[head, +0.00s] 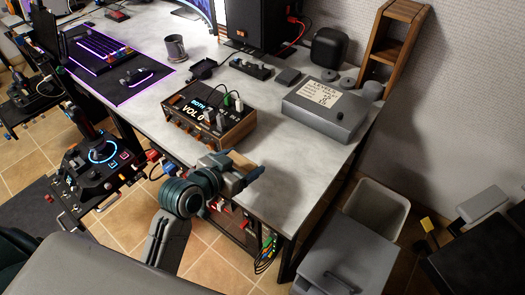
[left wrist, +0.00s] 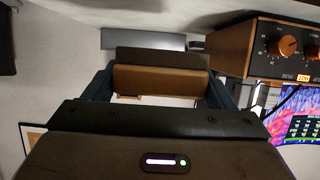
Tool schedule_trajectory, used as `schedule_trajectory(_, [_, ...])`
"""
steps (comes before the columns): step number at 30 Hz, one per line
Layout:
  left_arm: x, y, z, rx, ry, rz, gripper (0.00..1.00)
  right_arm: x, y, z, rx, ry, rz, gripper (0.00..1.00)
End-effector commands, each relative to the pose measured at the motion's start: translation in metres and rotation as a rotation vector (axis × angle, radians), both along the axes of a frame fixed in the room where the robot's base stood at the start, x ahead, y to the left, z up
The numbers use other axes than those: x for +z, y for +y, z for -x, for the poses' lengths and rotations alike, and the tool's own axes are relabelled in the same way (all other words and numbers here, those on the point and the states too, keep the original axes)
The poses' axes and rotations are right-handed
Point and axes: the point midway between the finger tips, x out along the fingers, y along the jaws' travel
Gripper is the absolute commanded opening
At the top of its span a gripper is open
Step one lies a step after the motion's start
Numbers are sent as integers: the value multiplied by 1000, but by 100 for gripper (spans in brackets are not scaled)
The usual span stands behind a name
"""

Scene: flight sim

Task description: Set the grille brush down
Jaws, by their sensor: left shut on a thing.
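The grille brush (head: 241,160) shows as a small tan wooden block between the fingers of my left gripper (head: 248,172), at the front edge of the grey desk (head: 300,165). In the left wrist view the brush (left wrist: 160,80) is a brown block lying across the gap between the two dark fingers. My left gripper (left wrist: 158,88) is shut on it. I cannot tell whether the brush touches the desk. Any bristles are hidden or too dark to make out. My right gripper is in neither view.
A wooden-sided radio box (head: 210,120) stands just behind and left of the gripper; it also shows in the wrist view (left wrist: 275,48). A grey box with a label (head: 325,108) stands at the back right. Bare desk lies between them and toward the right front. A bin (head: 372,212) stands below.

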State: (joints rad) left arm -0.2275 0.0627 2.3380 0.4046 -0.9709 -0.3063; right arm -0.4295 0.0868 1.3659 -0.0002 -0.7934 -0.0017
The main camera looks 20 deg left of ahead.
Motion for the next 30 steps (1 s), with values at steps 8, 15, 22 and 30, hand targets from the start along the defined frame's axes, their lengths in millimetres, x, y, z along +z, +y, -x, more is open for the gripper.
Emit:
schedule_trajectory(8, [-5, -20, -69, -1, 0, 0, 55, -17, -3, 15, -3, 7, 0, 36])
schedule_trajectory(15, [-11, -26, -93, 0, 2, -2, 55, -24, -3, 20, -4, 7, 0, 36])
schedule_trajectory(22, [-41, -26, -92, 1, 5, -2, 55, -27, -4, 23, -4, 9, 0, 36])
schedule_trajectory(30, [-45, -26, -92, 1, 0, -2, 55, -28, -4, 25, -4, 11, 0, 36])
